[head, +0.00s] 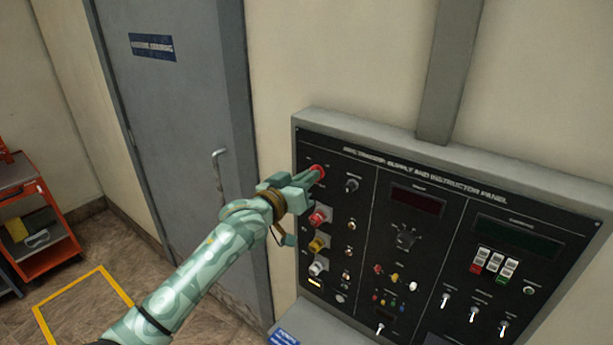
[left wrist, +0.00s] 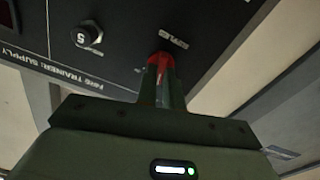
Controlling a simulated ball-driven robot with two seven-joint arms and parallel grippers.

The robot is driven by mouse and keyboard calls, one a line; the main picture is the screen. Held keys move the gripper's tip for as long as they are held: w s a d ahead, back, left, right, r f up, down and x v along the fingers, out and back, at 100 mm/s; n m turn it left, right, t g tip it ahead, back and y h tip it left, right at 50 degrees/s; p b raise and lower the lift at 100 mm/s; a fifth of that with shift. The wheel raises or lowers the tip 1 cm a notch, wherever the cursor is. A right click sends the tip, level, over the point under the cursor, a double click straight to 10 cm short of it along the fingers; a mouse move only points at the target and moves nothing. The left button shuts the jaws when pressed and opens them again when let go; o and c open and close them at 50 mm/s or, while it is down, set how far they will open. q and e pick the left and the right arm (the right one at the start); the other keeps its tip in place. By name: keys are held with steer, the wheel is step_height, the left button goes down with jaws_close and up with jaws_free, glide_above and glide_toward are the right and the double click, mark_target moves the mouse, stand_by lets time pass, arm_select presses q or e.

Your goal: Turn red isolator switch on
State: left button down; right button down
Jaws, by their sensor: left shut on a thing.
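The red isolator switch (head: 317,171) is a red knob at the top left of the black instructor panel (head: 365,160). My left gripper (head: 312,177) is at this knob, with its fingers shut on it. In the left wrist view the red knob (left wrist: 161,66) shows between the two green fingertips (left wrist: 162,82), against the panel face. The fingers cover much of the knob, so I cannot tell which position it is in. My right gripper is in neither view.
Below the gripper are another red knob (head: 320,216), a yellow knob (head: 318,244) and a white knob (head: 318,267). A black knob (head: 351,185) sits just right. A grey door (head: 175,120) stands left, and a red cart (head: 40,225) is at far left.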

arm_select(q)
steer(key=m+p, duration=0.1)
steer(key=m, duration=0.5)
steer(key=m+p, duration=0.1)
steer(key=m, duration=0.4)
steer(key=shift+s+d+f+m, duration=0.1)
steer(key=shift+d+m, duration=0.05)
steer(key=shift+m, duration=0.25)
stand_by(0.3)
steer(key=c, duration=1.5)
jaws_free()
steer(key=b+v, duration=0.1)
steer(key=v, duration=1.5)
steer(key=shift+s, duration=0.15)
